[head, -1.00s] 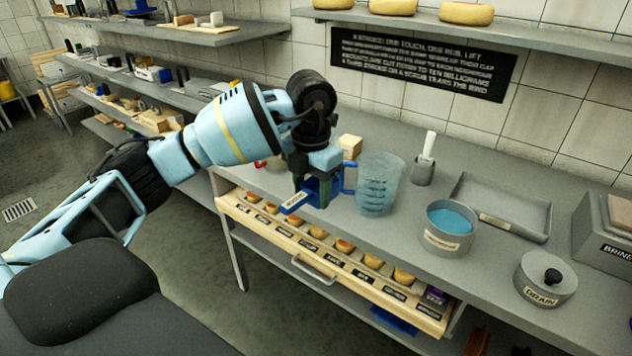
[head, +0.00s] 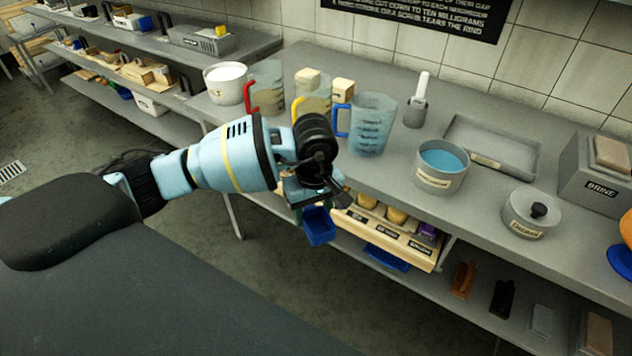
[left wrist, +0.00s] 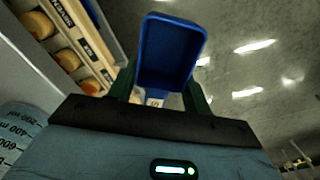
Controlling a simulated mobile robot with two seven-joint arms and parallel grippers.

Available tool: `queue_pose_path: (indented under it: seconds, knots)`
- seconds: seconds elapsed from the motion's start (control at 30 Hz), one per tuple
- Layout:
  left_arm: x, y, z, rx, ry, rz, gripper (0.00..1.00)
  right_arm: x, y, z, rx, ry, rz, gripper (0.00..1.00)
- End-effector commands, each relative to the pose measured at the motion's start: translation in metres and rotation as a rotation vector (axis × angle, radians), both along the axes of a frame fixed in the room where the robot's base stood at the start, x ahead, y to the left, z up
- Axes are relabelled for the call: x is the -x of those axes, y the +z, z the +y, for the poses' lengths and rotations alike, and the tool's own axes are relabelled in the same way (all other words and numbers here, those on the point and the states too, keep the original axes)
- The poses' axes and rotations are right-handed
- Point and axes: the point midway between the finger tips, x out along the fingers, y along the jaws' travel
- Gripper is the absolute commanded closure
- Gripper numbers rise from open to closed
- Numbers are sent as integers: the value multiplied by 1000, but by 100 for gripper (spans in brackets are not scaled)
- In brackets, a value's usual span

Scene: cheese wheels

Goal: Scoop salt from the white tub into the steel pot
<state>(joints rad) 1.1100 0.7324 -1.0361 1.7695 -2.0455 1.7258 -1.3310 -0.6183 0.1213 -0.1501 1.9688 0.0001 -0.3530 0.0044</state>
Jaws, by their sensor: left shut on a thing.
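My left gripper (head: 306,194) is shut on a blue scoop (head: 318,227), in front of the counter's front edge. In the left wrist view the scoop (left wrist: 172,48) sits between the fingers (left wrist: 160,95); its visible inside looks empty. The white tub (head: 225,84) stands at the counter's far left end, behind and left of the gripper. Its contents look whitish. The steel pot (head: 440,168), holding blue liquid and bearing a label I cannot read, stands on the counter to the right of the gripper. My right gripper is not in view.
Jugs with red (head: 266,85), yellow (head: 312,100) and blue (head: 369,124) handles stand between tub and pot. A holder with a white handle (head: 416,108), a tray (head: 490,160), a lidded pot (head: 530,212) and a brine box (head: 590,180) are also there. A cheese drawer (head: 395,236) is below.

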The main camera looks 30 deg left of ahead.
Motion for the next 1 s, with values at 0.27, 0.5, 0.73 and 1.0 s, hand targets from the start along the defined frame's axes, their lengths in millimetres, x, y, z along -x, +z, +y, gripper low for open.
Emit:
queue_pose_path:
  seconds: [0.27,0.5,0.73,1.0]
  knots:
    - [21,-38,-17,15,-564,13,73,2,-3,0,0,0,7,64]
    - [32,-54,-26,23,-869,10,73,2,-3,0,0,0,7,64]
    - [34,-58,-28,24,-943,9,73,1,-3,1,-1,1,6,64]
    - [34,-57,-28,24,-940,8,73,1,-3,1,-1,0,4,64]
